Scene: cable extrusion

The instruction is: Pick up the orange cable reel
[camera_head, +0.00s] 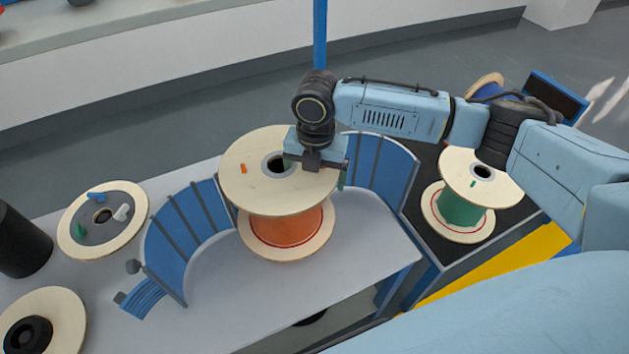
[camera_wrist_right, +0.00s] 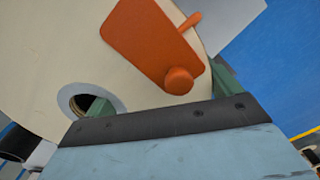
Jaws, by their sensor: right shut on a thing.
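The orange cable reel (camera_head: 285,228) stands upright inside a curved blue guard, with pale wooden flanges and orange cable between them. My right gripper (camera_head: 313,172) is over its top flange, shut on it between the centre hole and the outer rim. The right wrist view shows the pale flange (camera_wrist_right: 50,45) close up, with one green finger by the hole and the other by the rim. A flat orange piece (camera_wrist_right: 150,40) shows there too. I cannot tell whether the reel's lower flange touches the table. My left gripper is not in view.
The blue guard (camera_head: 190,225) curves around the reel on the white table (camera_head: 245,315). A green cable reel (camera_head: 462,205) stands at right on a dark surface. Wooden discs (camera_head: 75,228) and a black cylinder (camera_head: 20,245) are at left. A blue post (camera_head: 320,35) rises behind.

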